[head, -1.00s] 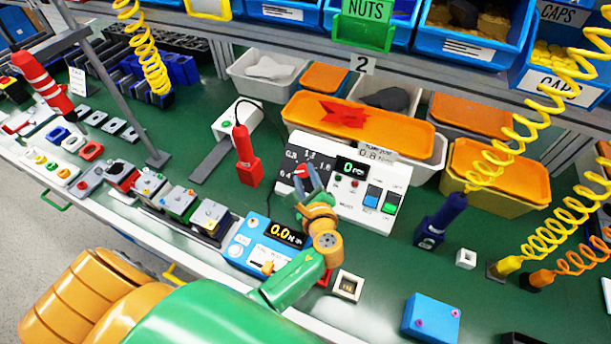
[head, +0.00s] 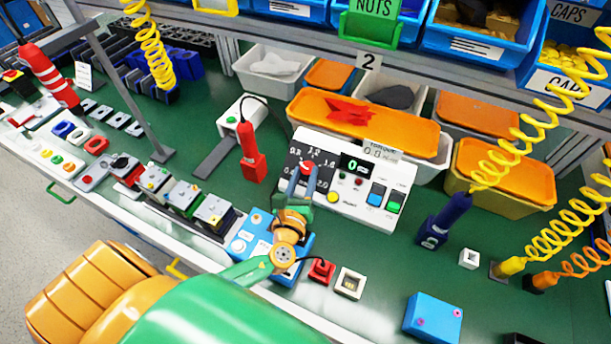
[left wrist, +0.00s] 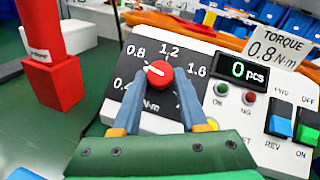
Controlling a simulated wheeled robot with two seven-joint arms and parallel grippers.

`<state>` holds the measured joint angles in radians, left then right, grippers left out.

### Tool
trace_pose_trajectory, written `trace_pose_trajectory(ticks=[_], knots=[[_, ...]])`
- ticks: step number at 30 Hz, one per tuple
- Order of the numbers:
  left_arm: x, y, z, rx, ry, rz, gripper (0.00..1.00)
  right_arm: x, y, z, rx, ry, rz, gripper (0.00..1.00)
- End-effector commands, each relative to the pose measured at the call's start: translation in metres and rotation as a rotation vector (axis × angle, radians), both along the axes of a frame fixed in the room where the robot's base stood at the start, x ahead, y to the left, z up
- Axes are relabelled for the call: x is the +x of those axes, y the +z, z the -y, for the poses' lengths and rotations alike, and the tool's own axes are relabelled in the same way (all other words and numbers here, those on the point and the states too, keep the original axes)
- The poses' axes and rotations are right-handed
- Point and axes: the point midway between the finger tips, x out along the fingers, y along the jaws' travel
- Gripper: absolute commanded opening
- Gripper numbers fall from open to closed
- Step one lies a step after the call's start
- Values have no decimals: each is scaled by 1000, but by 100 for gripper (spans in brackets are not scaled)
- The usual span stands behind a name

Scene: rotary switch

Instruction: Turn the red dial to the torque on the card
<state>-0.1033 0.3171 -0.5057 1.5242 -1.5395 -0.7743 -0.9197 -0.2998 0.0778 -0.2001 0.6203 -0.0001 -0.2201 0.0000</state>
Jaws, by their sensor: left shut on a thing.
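The red dial (left wrist: 160,74) sits on the dark scale plate of a white control panel in the left wrist view. Its white mark points left and slightly up, between 0.4 and 0.8. The scale reads 0.4, 0.8, 1.2 and 1.6 N·m. The card (left wrist: 278,48) reads TORQUE 0.8 N·m; it also shows in the head view (head: 381,151). My left gripper (left wrist: 160,82) is shut on the dial, one blue-grey finger on each side. In the head view my left gripper (head: 302,180) partly hides the dial. My right gripper is not in view.
The panel has a counter display (left wrist: 238,70) reading 0 pcs, small lamps and blue and green rocker switches (left wrist: 281,117). A red tool (head: 251,155) stands left of the panel. A blue box (head: 264,235) sits in front, under my arm.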

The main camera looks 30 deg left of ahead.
Motion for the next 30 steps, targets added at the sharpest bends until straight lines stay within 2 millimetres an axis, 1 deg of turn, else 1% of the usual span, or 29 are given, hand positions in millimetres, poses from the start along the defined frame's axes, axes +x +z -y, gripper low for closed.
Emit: trace_pose_trajectory(ticks=[1, 20, 21, 23, 24, 30], knots=[[2, 4, -2, 13, -7, 11, 0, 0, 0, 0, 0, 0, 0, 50], [2, 6, -3, 43, -34, 12, 0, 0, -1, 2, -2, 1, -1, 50], [2, 6, -3, 42, -34, 12, 54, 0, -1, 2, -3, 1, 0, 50], [2, 5, -2, 42, -35, 10, 70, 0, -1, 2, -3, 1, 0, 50], [2, 4, -2, 42, -35, 9, 73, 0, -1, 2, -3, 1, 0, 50], [1, 3, -2, 40, -37, 4, 73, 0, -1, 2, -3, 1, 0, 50]])
